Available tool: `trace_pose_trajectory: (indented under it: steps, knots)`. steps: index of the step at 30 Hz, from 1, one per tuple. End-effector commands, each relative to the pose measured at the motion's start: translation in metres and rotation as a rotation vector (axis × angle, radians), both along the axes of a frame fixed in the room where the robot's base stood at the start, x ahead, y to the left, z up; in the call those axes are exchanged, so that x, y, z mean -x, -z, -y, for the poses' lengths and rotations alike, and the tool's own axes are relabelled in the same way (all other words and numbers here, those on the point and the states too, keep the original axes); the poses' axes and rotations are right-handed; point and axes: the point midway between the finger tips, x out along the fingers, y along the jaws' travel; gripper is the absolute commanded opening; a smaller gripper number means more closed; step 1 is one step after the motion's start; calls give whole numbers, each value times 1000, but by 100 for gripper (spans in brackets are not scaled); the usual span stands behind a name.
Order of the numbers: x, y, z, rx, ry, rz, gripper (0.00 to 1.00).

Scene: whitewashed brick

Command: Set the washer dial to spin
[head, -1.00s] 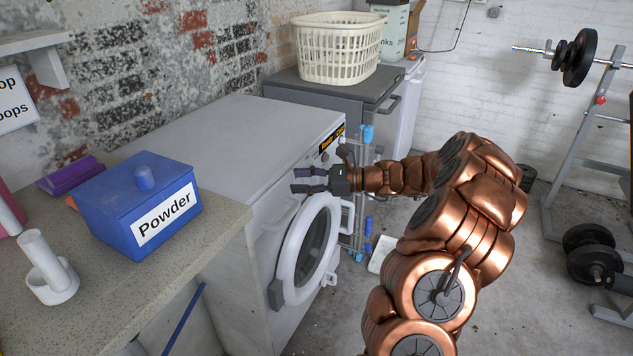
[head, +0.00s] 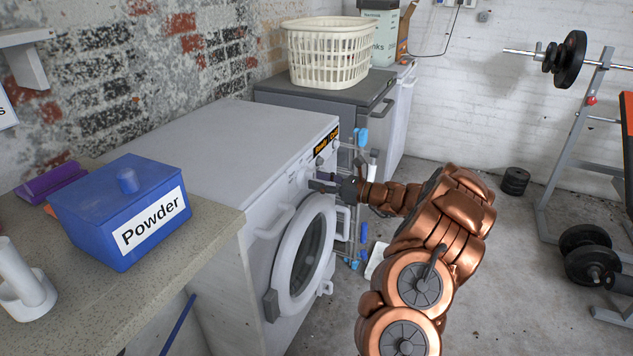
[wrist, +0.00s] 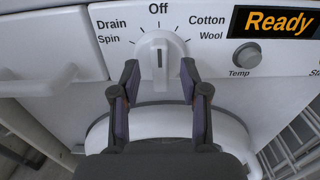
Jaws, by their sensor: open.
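The washer (head: 205,150) stands against the brick wall with its round door (head: 304,255) shut. In the wrist view its white dial (wrist: 160,57) points straight up at Off. The Spin label (wrist: 109,40) is to the dial's left, under Drain; Cotton and Wool are to its right. A display (wrist: 275,21) reads Ready. My gripper (wrist: 160,80) is open, its two fingers on either side of the dial's lower part; I cannot tell whether they touch it. In the head view my gripper (head: 312,183) is at the washer's front panel, and the dial is mostly hidden.
A Temp button (wrist: 247,55) is right of the dial. A blue Powder box (head: 125,205) stands on the counter (head: 190,250) at left. A cream basket (head: 330,52) sits on a grey appliance behind. A drying rack (head: 360,200) is beside the washer. Floor at right is partly clear.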

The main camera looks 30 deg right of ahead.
Motion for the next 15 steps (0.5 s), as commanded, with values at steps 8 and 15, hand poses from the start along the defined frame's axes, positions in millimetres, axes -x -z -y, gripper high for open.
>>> trace_pose_trajectory:
  steps: [8, 15]
  knots:
    - [-11, 0, -6, 1, 1, -1, 45]
    - [-11, 0, -6, 1, 2, -1, 41]
